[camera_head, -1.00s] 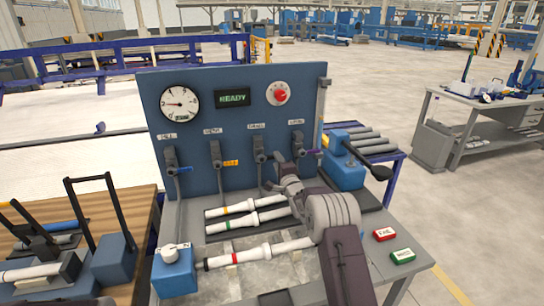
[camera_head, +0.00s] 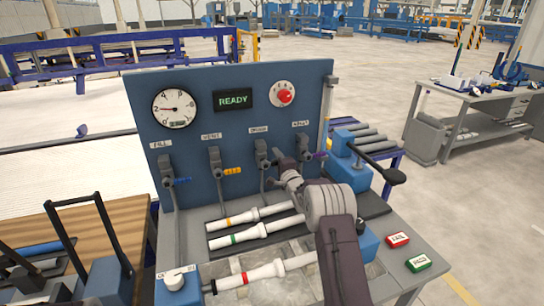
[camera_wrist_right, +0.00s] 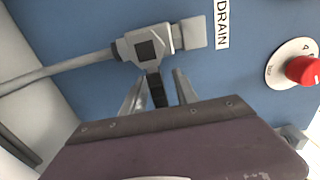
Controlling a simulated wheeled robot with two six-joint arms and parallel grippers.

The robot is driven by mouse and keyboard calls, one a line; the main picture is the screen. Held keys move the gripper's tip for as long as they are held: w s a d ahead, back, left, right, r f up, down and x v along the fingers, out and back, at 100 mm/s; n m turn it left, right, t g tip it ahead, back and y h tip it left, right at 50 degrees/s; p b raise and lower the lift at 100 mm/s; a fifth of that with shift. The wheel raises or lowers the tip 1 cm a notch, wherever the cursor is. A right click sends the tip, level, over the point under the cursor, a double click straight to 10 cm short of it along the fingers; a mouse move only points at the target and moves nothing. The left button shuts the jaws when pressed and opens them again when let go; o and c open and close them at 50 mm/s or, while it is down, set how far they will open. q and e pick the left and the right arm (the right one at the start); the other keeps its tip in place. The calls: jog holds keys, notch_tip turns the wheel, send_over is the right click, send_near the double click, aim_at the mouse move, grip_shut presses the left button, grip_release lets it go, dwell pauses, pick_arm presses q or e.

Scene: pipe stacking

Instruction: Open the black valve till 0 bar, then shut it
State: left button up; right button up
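The black valve is the DRAIN valve (camera_head: 261,150) on the upright blue panel, third from the left. Its grey body (camera_wrist_right: 150,46) and black lever (camera_wrist_right: 157,92) show in the right wrist view. My right gripper (camera_wrist_right: 157,84) is open, one finger on each side of the lever, with a visible gap on both sides. In the head view the right gripper (camera_head: 276,166) is just below and right of the valve, partly hiding it. The pressure gauge (camera_head: 175,108) has its needle pointing left, well off its lower-left end. My left gripper is not in view.
Other valves with blue (camera_head: 168,170), orange (camera_head: 216,162) and purple levers hang beside it. A READY display (camera_head: 233,99) and a red knob (camera_head: 284,95) sit above. Pipes (camera_head: 250,277) lie on the bench below. Red (camera_head: 397,240) and green (camera_head: 418,263) buttons are at right.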

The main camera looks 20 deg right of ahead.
grip_shut()
dwell(1.4)
